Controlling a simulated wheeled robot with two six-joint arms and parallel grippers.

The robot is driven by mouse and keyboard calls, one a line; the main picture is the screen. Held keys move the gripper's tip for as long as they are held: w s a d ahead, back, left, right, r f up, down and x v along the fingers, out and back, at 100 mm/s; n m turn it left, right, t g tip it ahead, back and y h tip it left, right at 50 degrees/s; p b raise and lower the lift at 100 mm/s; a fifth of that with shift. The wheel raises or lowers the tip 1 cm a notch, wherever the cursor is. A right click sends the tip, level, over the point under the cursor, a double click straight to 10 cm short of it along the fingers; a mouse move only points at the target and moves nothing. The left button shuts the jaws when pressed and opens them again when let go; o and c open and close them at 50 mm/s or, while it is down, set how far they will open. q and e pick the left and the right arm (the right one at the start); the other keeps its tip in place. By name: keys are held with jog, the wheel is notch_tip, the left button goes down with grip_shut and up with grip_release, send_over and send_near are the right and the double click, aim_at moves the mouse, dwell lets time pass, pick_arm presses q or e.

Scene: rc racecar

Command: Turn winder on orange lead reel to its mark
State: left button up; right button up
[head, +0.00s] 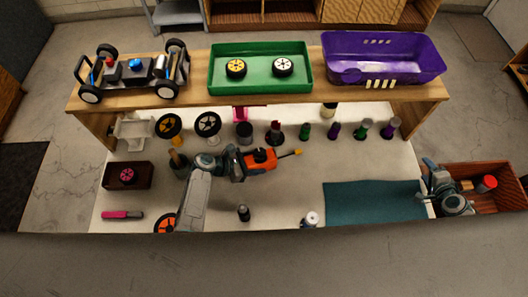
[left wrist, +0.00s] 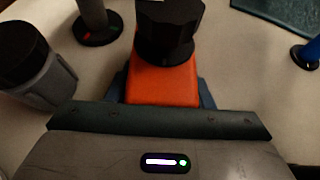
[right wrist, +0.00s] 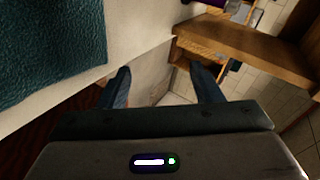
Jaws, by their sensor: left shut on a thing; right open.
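The orange lead reel (head: 258,162) is on the white table, right of the middle of the left arm. Its black winder knob (head: 264,154) sits on top, and a short rod with a yellow tip sticks out to the right. In the left wrist view the orange body (left wrist: 162,84) lies between the fingers, with the black ribbed knob (left wrist: 170,28) just beyond. My left gripper (head: 243,166) is shut on the orange body. I cannot make out the mark. My right gripper (right wrist: 162,90) is open and empty, near the table's right end beyond the teal mat.
A teal mat (head: 373,203) lies at the right of the table. Several dark-based bottles and posts stand behind the reel. A grey cylinder (left wrist: 35,65) stands close left of my left gripper. A wooden shelf (head: 200,93) holds a green tray (head: 260,84) and purple bin (head: 382,72).

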jog(key=w+a+n+y, duration=0.1)
jog(key=a, duration=0.3)
jog(key=w+a+n+y, duration=0.1)
jog(key=a, duration=0.3)
jog(key=w+a+n+y, duration=0.1)
jog(key=a+n, duration=0.1)
jog(key=a, duration=0.2)
jog(key=shift+w+a+r, duration=0.15)
jog(key=shift+w+r, duration=0.05)
jog(key=shift+w, duration=0.05)
jog(key=a+n+y, duration=0.1)
jog(key=a+n, duration=0.1)
jog(key=a, duration=0.2)
jog(key=a+n+y, duration=0.1)
jog(key=a+n, duration=0.1)
jog(key=a, duration=0.2)
jog(key=w+a+r+n+g+y, duration=0.1)
jog(key=a+n+y, duration=0.1)
jog(key=a+n, duration=0.1)
jog(key=shift+a, duration=0.8)
jog(key=a+r+n+g+y, duration=0.2)
jog(key=a+r+n+y, duration=0.1)
jog(key=a+n, duration=0.55)
jog(key=n+g+y, duration=0.2)
jog(key=n+y, duration=0.1)
jog(key=n, duration=0.6)
send_near(260, 152)
jog(key=shift+g, duration=0.3)
jog(key=x, duration=0.8)
jog(key=shift+w+a, duration=0.2)
